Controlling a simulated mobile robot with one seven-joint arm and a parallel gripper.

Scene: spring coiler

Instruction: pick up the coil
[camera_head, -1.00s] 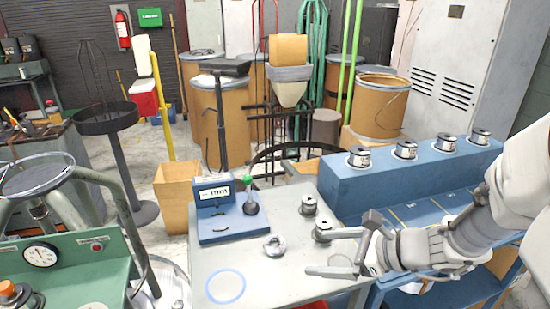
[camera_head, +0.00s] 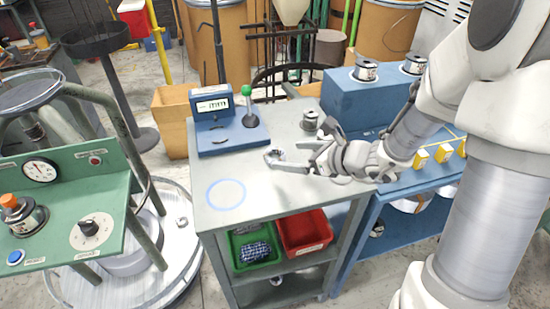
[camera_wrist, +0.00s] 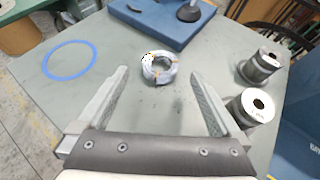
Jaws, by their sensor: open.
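The coil (camera_wrist: 159,68) is a small silvery ring of wound wire lying flat on the grey tabletop. In the wrist view it sits just beyond my fingertips, roughly centred between them. My gripper (camera_wrist: 158,82) is open and empty, with its two fingers spread wide. In the head view, the coil (camera_head: 273,156) lies at the left end of my gripper (camera_head: 300,153) and is partly covered by a finger. I cannot tell how high the fingers are above the table.
Metal spools (camera_wrist: 262,66) stand on the table to the right of my fingers. A blue gauge (camera_head: 228,125) with a green-knobbed lever stands behind the coil. A blue circle (camera_head: 226,194) marks clear tabletop at left. A blue rack (camera_head: 350,98) stands at right.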

